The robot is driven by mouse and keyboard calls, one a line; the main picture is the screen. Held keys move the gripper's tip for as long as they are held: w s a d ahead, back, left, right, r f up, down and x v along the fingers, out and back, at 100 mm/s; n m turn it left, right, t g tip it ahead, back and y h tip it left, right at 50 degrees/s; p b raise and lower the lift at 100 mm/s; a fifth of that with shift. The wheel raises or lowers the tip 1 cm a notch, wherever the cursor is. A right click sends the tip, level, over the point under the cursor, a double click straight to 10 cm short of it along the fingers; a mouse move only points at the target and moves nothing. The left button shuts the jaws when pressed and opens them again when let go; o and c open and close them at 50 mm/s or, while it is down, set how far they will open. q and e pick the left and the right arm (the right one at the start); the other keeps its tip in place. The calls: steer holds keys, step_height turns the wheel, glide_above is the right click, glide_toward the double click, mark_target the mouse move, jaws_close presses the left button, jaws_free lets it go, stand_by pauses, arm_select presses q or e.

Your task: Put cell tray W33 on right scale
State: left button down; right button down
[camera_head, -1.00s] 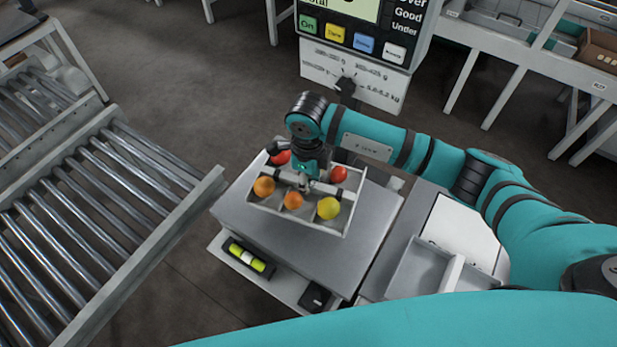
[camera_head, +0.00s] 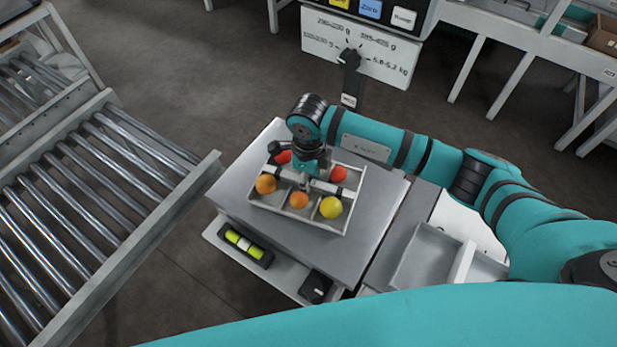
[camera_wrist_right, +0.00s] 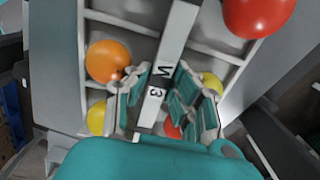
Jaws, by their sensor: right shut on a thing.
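The cell tray (camera_head: 340,230) is a pale divided tray with red, orange and yellow tomatoes in its cells. It is over the grey plate of a scale (camera_head: 235,197), level with it; I cannot tell whether it rests on the plate. My right gripper (camera_head: 307,180) points down at the tray's middle and is shut on its central handle bar. My left gripper is not in view.
The scale's dial panel (camera_head: 378,52) stands behind the plate. A roller conveyor (camera_head: 90,200) is to the left. A small tray (camera_head: 425,252) lies to the right, under my right arm. A level-like yellow-green vial (camera_head: 243,243) is on the scale's front. White benches stand at the back right.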

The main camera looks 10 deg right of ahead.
steer(key=shift+f+b, duration=0.2)
steer(key=shift+b, duration=0.1)
stand_by(0.5)
steer(key=c, duration=1.1)
jaws_free()
steer(key=c, duration=0.3)
steer(key=shift+c, duration=0.2)
steer(key=shift+r+p, duration=2.25)
steer(key=shift+r, duration=1.25)
